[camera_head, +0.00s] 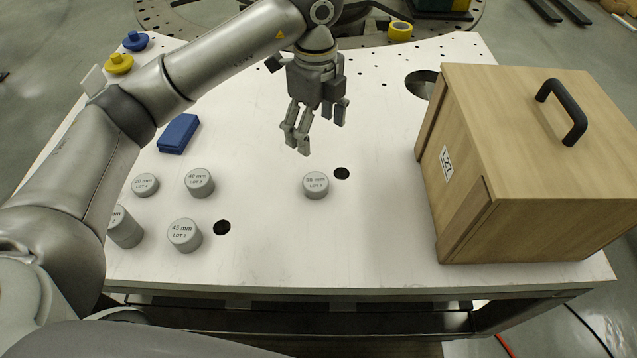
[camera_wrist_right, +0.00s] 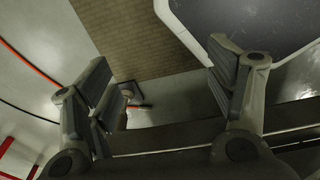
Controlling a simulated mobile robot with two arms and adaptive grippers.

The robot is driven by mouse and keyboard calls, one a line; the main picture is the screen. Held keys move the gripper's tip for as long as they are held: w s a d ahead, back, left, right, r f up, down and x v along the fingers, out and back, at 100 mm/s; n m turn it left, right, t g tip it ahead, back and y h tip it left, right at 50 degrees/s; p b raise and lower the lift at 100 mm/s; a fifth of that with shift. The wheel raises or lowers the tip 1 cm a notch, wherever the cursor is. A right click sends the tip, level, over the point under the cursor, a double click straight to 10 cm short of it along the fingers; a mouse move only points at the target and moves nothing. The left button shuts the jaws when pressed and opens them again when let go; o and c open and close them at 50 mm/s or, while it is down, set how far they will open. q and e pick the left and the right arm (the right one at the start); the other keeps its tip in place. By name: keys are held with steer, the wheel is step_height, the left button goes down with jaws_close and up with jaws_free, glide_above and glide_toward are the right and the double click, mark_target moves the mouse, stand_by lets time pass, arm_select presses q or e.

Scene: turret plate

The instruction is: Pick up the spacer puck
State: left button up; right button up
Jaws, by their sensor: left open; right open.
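Several grey spacer pucks stand on the white plate (camera_head: 380,250). One puck (camera_head: 316,185), whose label seems to read 35 mm LOT 1, stands alone near the middle. The others are a 40 mm puck (camera_head: 199,183), a 45 mm puck (camera_head: 185,235), a small 20 mm puck (camera_head: 145,185) and a taller puck (camera_head: 124,228) partly hidden by my left arm. My left gripper (camera_head: 318,140) is open and empty, above and behind the lone puck, fingers pointing down. My right gripper (camera_wrist_right: 165,100) shows only in the right wrist view, open, with no puck between its fingers.
A wooden box (camera_head: 530,150) with a black handle fills the right side. A blue block (camera_head: 178,133) lies at the left; yellow (camera_head: 119,64) and blue (camera_head: 136,41) knobs stand at the back left. Dark holes (camera_head: 342,173) pierce the plate. Its front middle is clear.

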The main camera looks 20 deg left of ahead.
arm_select(q)
step_height(320, 180, down, 4)
steer(key=f+b, duration=0.1)
steer(key=b, duration=0.3)
steer(key=p, duration=0.1)
glide_above(316, 181)
step_height(316, 181, down, 6)
steer(key=shift+s+d+r, duration=0.1)
steer(key=shift+r, duration=0.15)
step_height(316, 181, down, 5)
steer(key=p, duration=0.2)
steer(key=shift+r+p, duration=0.1)
steer(key=shift+p, duration=0.3)
steer(key=shift+f, duration=0.25)
steer(key=c, duration=1.2)
steer(key=shift+c, duration=0.2)
arm_select(e)
steer(key=shift+s+d+f, duration=0.15)
steer(key=shift+f, duration=0.45)
arm_select(q)
steer(key=shift+r, duration=0.2)
arm_select(e)
steer(key=shift+f, duration=0.15)
